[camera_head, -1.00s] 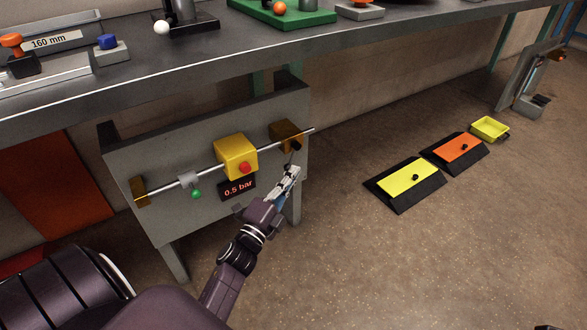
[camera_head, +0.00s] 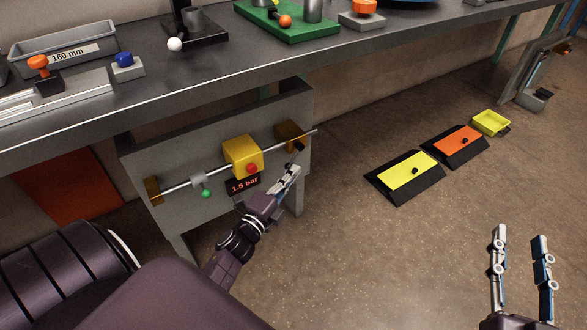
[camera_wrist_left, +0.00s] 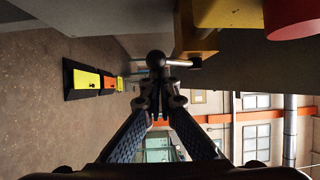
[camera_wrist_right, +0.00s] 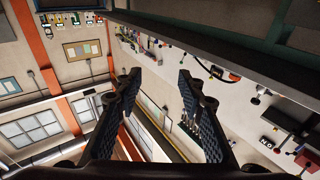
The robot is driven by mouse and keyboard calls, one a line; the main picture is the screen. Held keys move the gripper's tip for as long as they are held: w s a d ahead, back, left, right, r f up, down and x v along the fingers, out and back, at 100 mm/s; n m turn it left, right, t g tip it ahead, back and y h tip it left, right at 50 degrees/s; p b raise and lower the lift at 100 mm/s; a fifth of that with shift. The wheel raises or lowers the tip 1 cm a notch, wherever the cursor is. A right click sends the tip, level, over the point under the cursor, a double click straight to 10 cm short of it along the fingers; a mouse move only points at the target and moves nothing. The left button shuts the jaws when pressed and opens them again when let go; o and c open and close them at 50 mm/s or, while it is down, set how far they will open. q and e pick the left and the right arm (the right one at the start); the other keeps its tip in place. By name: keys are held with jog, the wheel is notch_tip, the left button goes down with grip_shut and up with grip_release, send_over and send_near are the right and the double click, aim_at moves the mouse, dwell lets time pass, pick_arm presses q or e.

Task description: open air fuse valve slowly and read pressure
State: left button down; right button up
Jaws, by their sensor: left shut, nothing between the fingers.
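The grey air panel (camera_head: 218,190) stands under the bench, with a pipe across it and a yellow block (camera_head: 243,156) with a red button (camera_head: 252,168). The display (camera_head: 244,186) reads 1.5 bar. A brown-yellow valve block (camera_head: 290,135) sits at the pipe's right end, with a lever ending in a dark ball knob (camera_head: 299,147). My left gripper (camera_head: 294,168) is shut and empty, close below the knob. In the left wrist view its fingertips (camera_wrist_left: 160,84) are just under the dark knob (camera_wrist_left: 156,59); contact is unclear. My right gripper (camera_head: 520,232) is open and empty, over the floor.
The bench (camera_head: 150,99) overhangs the panel and carries a grey tray (camera_head: 62,50), a green board (camera_head: 286,24) and several fixtures. Yellow (camera_head: 408,171) and orange (camera_head: 458,140) plates lie on the floor at right.

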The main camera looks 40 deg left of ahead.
pick_arm(q)
jog(key=p, duration=0.1)
jog(key=g+p, duration=0.1)
jog(key=p, duration=0.1)
jog(key=shift+s+a+r, duration=0.2)
jog(key=shift+a+r, duration=0.05)
pick_arm(e)
jog(key=s+d+f+g+h, duration=0.1)
jog(key=s+d+f+g, duration=0.1)
jog(key=f, duration=0.6)
jog(key=s+d+f+g+h, duration=0.2)
jog(key=s+f+g, duration=0.3)
jog(key=f+g, duration=0.2)
notch_tip(320, 180, down, 2)
jog(key=shift+s+f+g, duration=0.2)
jog(key=shift+s+g, duration=0.1)
jog(key=shift+d, duration=0.15)
